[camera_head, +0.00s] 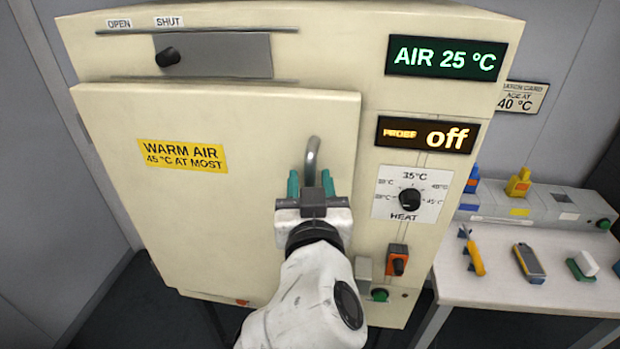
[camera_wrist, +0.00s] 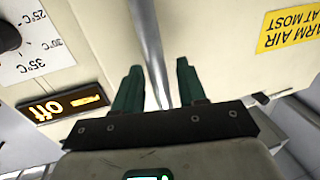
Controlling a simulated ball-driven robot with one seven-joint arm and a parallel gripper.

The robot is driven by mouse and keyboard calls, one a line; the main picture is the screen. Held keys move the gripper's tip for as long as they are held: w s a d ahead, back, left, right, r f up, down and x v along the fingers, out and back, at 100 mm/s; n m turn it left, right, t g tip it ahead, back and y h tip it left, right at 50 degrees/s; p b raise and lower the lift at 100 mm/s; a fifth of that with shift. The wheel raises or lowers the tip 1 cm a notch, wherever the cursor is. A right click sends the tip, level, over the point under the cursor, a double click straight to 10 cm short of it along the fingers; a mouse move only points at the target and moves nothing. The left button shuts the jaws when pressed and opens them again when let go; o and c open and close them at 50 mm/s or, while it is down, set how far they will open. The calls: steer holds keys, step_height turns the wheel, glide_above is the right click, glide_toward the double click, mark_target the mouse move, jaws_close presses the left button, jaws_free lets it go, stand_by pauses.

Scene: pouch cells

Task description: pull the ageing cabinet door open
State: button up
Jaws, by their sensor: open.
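The ageing cabinet door (camera_head: 230,240) is a cream panel with a yellow "WARM AIR" label (camera_head: 182,155). It looks shut or nearly so; its right edge stands proud of the cabinet front. A curved metal handle (camera_head: 312,155) is near its right side. My gripper (camera_head: 311,185) is at the handle's lower part, with green fingers apart. In the wrist view, the handle bar (camera_wrist: 150,50) runs between the two open fingers (camera_wrist: 157,85). I cannot tell whether either finger touches it.
A slide with a black knob (camera_head: 168,57) sits above the door, under OPEN and SHUT labels. Right of the door are a heat dial (camera_head: 409,199), an "off" display (camera_head: 428,135) and an orange switch (camera_head: 397,260). A white table (camera_head: 490,290) with tools stands at the right.

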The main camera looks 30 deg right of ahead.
steer(key=shift+w+d, duration=0.1)
steer(key=shift+w, duration=0.1)
jaws_close()
stand_by(0.3)
